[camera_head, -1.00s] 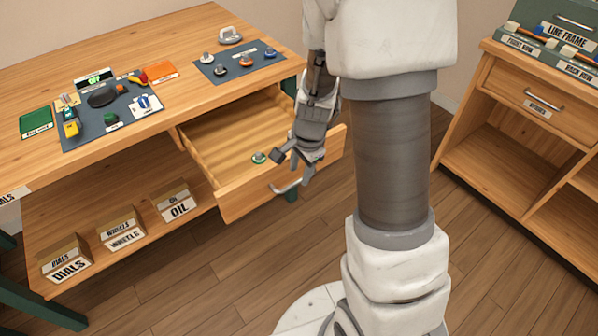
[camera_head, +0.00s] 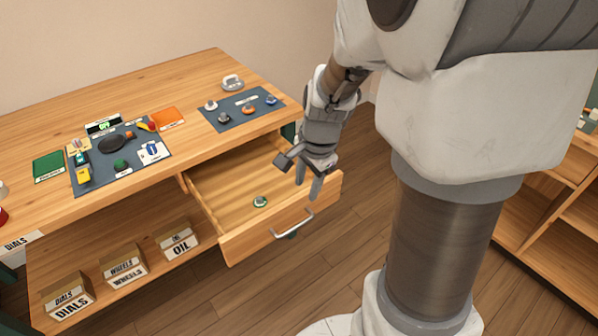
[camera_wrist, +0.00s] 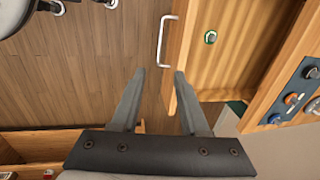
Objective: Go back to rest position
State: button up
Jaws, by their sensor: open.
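My gripper (camera_head: 309,183) hangs over the right front corner of the open drawer (camera_head: 222,184), above its front panel. The wrist view shows my gripper (camera_wrist: 156,88) with its two fingers apart and nothing between them. A small green and white dial (camera_head: 261,202) lies on the drawer floor, apart from my fingers; it also shows in the wrist view (camera_wrist: 210,37). The drawer's metal handle (camera_head: 293,223) is on its front, clear of my fingers.
The wooden workbench (camera_head: 170,75) carries a mat (camera_head: 180,171) with tools and a second mat (camera_head: 227,122) with several knobs. Labelled boxes (camera_head: 124,268) stand on the shelf below. A wooden cabinet (camera_head: 548,220) is at right. Floor is free before the drawer.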

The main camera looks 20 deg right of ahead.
jog(key=s+a+r+n+t+p, duration=0.1)
jog(key=s+r+n+p, duration=0.4)
jog(key=r, duration=0.8)
jog(key=s+a+r+n+t+p, duration=0.2)
jog(key=s+r+n+p, duration=0.4)
jog(key=s+r+n, duration=0.3)
notch_tip(320, 180, up, 4)
jog(key=shift+s+a+r+t+h, duration=0.15)
jog(key=shift+a+t+h, duration=0.2)
jog(key=shift+a, duration=0.25)
jog(key=shift+a, duration=0.2)
